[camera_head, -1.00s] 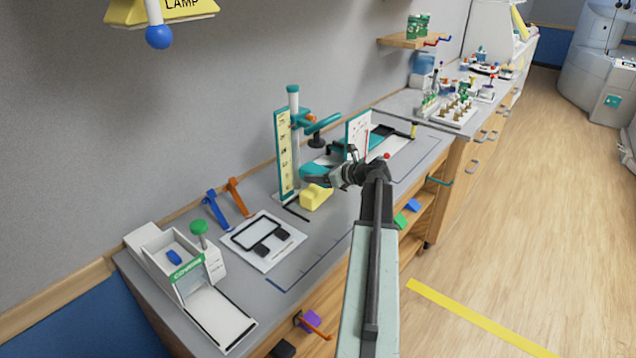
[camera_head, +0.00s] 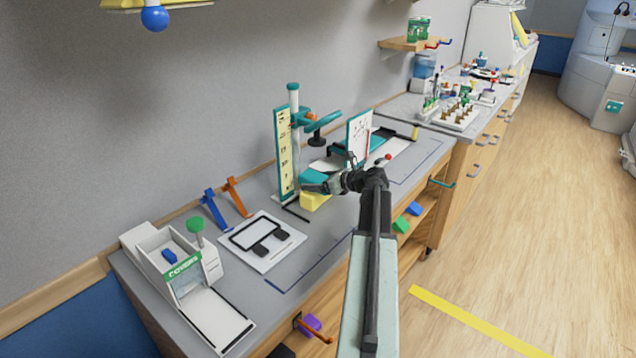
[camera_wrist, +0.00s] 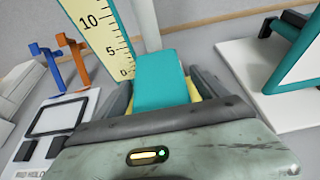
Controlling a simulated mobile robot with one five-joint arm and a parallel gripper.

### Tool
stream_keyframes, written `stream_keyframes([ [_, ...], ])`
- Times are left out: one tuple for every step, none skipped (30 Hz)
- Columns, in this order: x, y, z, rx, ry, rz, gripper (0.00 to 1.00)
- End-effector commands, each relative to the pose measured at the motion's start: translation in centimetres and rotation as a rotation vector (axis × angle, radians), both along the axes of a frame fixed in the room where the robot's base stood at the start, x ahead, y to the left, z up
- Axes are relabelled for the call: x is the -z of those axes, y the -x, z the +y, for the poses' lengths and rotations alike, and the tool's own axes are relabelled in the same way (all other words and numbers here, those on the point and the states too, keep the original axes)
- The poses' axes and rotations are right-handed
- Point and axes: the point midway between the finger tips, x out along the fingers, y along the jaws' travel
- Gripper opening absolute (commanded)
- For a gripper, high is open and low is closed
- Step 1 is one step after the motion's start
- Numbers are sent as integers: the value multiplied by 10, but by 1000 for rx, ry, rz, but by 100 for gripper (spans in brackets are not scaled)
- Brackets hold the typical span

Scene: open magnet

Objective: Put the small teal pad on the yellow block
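The small teal pad (camera_wrist: 162,78) is between the two dark fingers of my gripper (camera_wrist: 162,84) in the wrist view, with the fingertips close against its sides. In the head view the teal pad (camera_head: 314,178) is directly over the yellow block (camera_head: 313,201), which stands on the bench beside the ruler post. My gripper (camera_head: 324,182) reaches in from the right, shut on the pad. Yellow of the block (camera_wrist: 194,90) shows below and beside the pad in the wrist view. Whether the pad touches the block's top is hard to tell.
The ruler post (camera_head: 284,155) with its teal arm stands just behind the block. A white board with black frame (camera_head: 263,240) lies to the left. A white stand with teal parts (camera_head: 360,140) is to the right. Bare bench lies in front.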

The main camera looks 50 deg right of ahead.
Motion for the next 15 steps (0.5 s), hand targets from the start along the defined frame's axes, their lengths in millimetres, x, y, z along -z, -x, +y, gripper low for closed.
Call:
stream_keyframes([
  [0, 0, 0, 0, 0, 0, 81],
  [0, 0, 0, 0, 0, 0, 81],
  [0, 0, 0, 0, 0, 0, 81],
  [0, 0, 0, 0, 0, 0, 81],
  [0, 0, 0, 0, 0, 0, 81],
  [0, 0, 0, 1, 0, 0, 81],
  [-1, 0, 0, 1, 0, 0, 81],
  [-3, 0, 0, 1, 0, 0, 81],
  [-6, 1, 0, 1, 0, 0, 81],
  [-7, 4, -1, 2, 0, 0, 81],
  [-9, 9, -1, 3, 0, 0, 81],
  [-13, 16, -1, 4, -1, 0, 81],
  [-16, 22, -2, 4, -1, 0, 81],
  [-20, 29, -2, 5, -1, 0, 81],
  [-24, 39, -3, 4, 0, 0, 81],
])
